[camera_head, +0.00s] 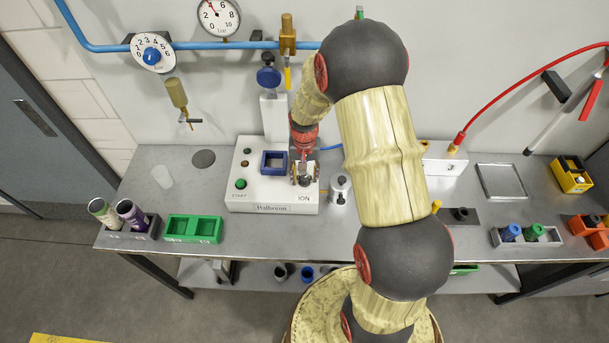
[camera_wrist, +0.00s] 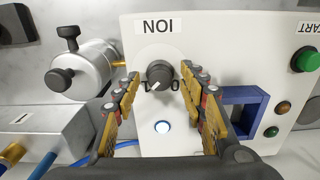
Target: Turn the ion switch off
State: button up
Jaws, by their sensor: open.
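The ion switch is a dark grey round knob with a white pointer line (camera_wrist: 159,75), on the white machine panel (camera_wrist: 205,40) under the ION label. The scale marks at the knob are partly hidden. In the head view my gripper (camera_head: 305,182) is over the right part of the white box (camera_head: 255,195), above its ION label, and hides the knob.
A green START button (camera_head: 240,184) and a blue square frame (camera_head: 274,162) are on the same box, left of my gripper in the head view. A metal canister (camera_head: 339,189) stands close on the right. A green tray (camera_head: 194,229) sits at the table's left front.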

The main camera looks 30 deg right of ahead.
jog(key=shift+c, duration=1.3)
jog(key=c, duration=0.7)
grip_shut()
